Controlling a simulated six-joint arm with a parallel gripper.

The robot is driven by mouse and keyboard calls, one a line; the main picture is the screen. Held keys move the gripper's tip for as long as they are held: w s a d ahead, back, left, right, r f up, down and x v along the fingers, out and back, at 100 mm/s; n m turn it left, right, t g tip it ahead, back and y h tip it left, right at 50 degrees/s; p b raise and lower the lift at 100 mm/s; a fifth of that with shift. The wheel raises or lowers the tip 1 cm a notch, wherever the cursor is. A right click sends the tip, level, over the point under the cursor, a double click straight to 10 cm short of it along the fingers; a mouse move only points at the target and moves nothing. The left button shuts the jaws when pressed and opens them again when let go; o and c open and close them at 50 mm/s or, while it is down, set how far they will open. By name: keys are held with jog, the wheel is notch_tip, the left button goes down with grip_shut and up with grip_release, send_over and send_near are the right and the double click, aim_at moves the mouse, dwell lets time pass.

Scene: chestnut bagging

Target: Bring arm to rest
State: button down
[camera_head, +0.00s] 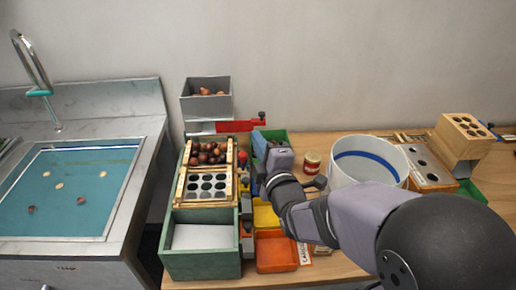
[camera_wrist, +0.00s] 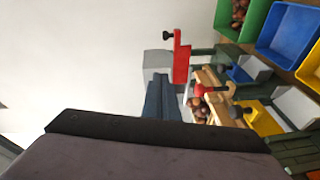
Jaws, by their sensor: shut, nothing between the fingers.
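My arm reaches in from the lower right of the head view, over the row of coloured bins. My gripper (camera_head: 259,144) is at its far end, pointing towards the back near the green bin (camera_head: 276,135). In the wrist view my gripper (camera_wrist: 159,84) shows as narrow blue-grey fingers beyond the dark wrist edge. It is shut, with nothing held in it. The arm covers parts of the bins and table under it.
Left of the arm stand a green sorting box (camera_head: 203,262), a grey hopper (camera_head: 206,104) with chestnuts and a red lever (camera_head: 236,126). A sink (camera_head: 75,190) is far left. A white pot (camera_head: 345,172), red can (camera_head: 311,162) and wooden block (camera_head: 462,140) stand right.

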jog(key=shift+s, duration=0.15)
dwell(0.5)
jog(key=s+d+f+m+g+h+p, duration=0.3)
jog(key=s+d+f+m+g+p, duration=0.4)
jog(key=m+g+p, duration=0.15)
jog(key=s+d+m+g+p, duration=0.2)
jog(key=s+m+g, duration=0.2)
jog(key=s, duration=0.5)
jog(key=s+d+m+g+h+p, duration=0.1)
jog(key=s+d+m+g+p, duration=0.1)
jog(key=s+m, duration=0.4)
jog(key=s+g+p, duration=0.1)
jog(key=s+g, duration=0.1)
jog(key=s, duration=0.1)
jog(key=shift+f, duration=0.35)
jog(key=shift+s+d, duration=0.1)
